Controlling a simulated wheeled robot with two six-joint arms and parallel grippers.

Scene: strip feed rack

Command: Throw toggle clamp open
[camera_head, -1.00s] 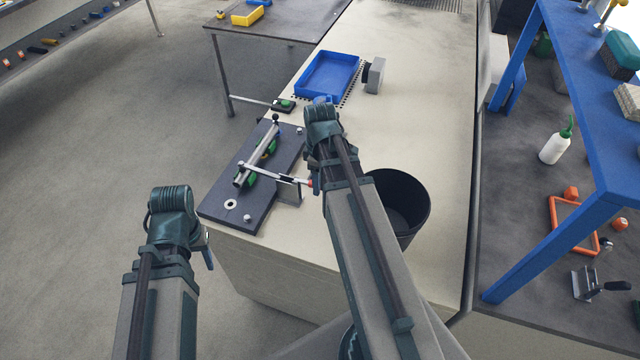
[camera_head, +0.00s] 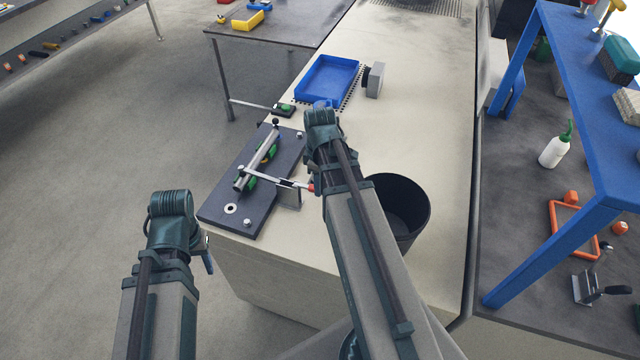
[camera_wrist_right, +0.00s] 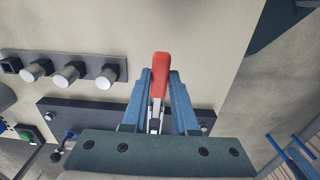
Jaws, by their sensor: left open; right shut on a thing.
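The toggle clamp (camera_head: 289,193) stands at the right edge of a dark fixture plate (camera_head: 214,207). Its silver arm reaches left across a metal bar (camera_head: 262,152) lying on the plate, with its tip on or over the bar. The clamp's red handle (camera_wrist_right: 161,64) points up in the right wrist view. My right gripper (camera_wrist_right: 160,88) is shut on this handle, with a blue finger at each side. In the head view my right arm hides most of that gripper. My left gripper (camera_head: 207,254) is open and empty, below and left of the plate, apart from the clamp.
A black bin (camera_head: 416,222) stands just right of my right arm. A blue tray (camera_head: 300,92) and a grey block (camera_head: 376,80) are farther back on the bench. A blue-framed shelf (camera_head: 530,240) stands at the right.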

